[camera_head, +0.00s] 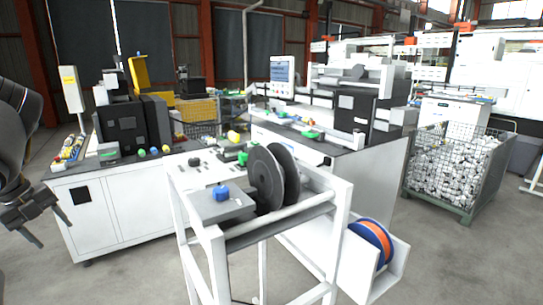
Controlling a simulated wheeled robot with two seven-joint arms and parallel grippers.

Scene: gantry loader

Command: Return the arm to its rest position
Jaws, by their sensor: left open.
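My left arm comes in at the left edge of the head view. Its dark left gripper (37,232) hangs at the lower left, in front of the white cabinet. The gripper is open, with its two fingers apart and nothing between them. It is clear of the bench and the white frame. My right gripper is not in view.
A white frame (340,205) with a grey plate, a blue knob (221,193) and dark discs (273,178) stands front centre. An orange-and-blue spool (371,243) sits at its right. A white cabinet (125,205) stands left; a wire crate (420,165) right. Floor shows between.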

